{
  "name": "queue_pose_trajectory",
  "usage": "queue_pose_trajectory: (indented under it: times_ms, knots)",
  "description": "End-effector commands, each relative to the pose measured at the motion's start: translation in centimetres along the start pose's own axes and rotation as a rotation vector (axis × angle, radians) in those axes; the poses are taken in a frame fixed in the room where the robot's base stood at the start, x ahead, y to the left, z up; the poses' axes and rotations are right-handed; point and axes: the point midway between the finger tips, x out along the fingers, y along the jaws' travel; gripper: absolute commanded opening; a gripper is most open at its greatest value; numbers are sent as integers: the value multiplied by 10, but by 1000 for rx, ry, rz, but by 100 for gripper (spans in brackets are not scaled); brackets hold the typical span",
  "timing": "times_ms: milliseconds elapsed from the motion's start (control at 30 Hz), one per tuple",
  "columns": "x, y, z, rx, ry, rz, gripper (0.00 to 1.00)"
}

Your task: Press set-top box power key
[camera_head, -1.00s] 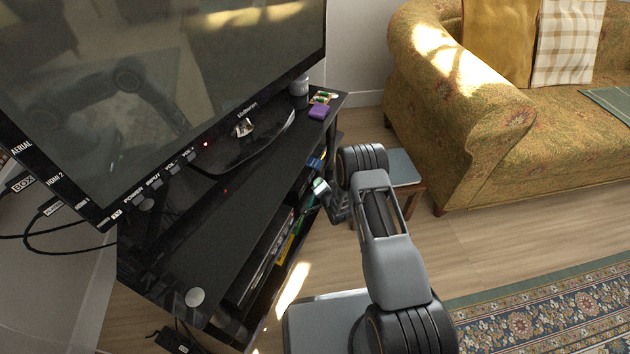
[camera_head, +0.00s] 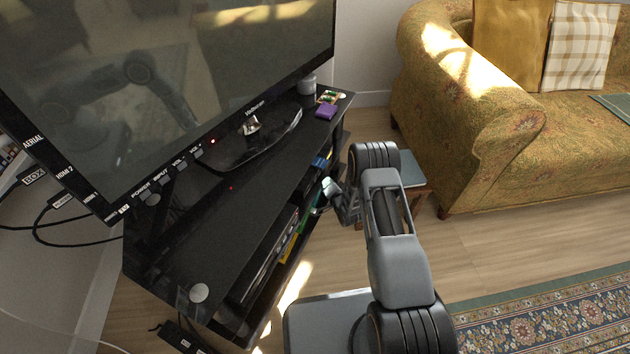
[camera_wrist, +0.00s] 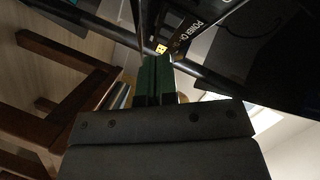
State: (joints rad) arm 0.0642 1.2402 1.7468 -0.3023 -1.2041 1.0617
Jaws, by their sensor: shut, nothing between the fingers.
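In the wrist view, a dark front panel with white lettering beginning "POWER" (camera_wrist: 187,36) shows just beyond my fingertips. A small bright yellowish square mark (camera_wrist: 161,48) sits by the lettering. I take this panel to be the set-top box's front; the key itself is too small to make out. My gripper (camera_wrist: 155,60) is shut and empty, its green-padded fingers together and pointing at the panel close to the mark. I cannot tell whether they touch it. In the head view, my gripper (camera_head: 328,187) is at the open front of the TV stand's shelves, where the box is not distinguishable.
The black TV stand (camera_head: 215,240) carries a large television (camera_head: 170,90) and a purple box (camera_head: 325,112). Cases (camera_head: 290,245) fill a lower shelf. A small side table (camera_head: 411,170) stands close behind my arm, before the patterned sofa (camera_head: 480,140). Floor at right is clear.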

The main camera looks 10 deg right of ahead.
Motion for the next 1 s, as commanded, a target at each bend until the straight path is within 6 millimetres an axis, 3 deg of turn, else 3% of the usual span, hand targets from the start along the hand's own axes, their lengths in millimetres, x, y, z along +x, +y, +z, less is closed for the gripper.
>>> queue_pose_trajectory:
  times_ms: [300, 1000]
  knots:
    - [-14, 13, -11, 0, 1, 9, 0]
    - [-15, 13, -9, -1, -2, 10, 0]
